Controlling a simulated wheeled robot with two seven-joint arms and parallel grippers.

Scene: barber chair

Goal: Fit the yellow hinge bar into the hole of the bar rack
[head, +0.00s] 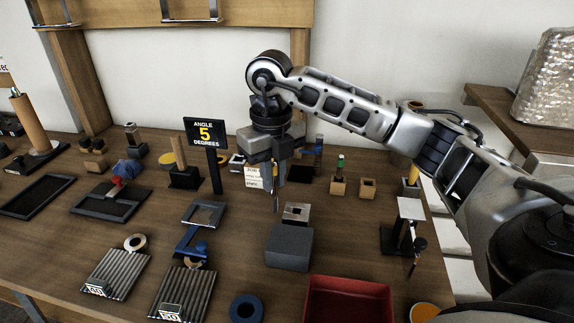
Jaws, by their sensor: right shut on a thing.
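My right gripper (266,178) hangs fingers-down from the arm that comes in from the right, over the middle of the bench. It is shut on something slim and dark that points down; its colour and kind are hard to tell. I cannot pick out the bar rack for sure. My left gripper is out of view.
An angle sign (206,133) on a post stands just left of the gripper. Small wooden blocks (338,186) stand at the back. Dark trays (38,195) lie left.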

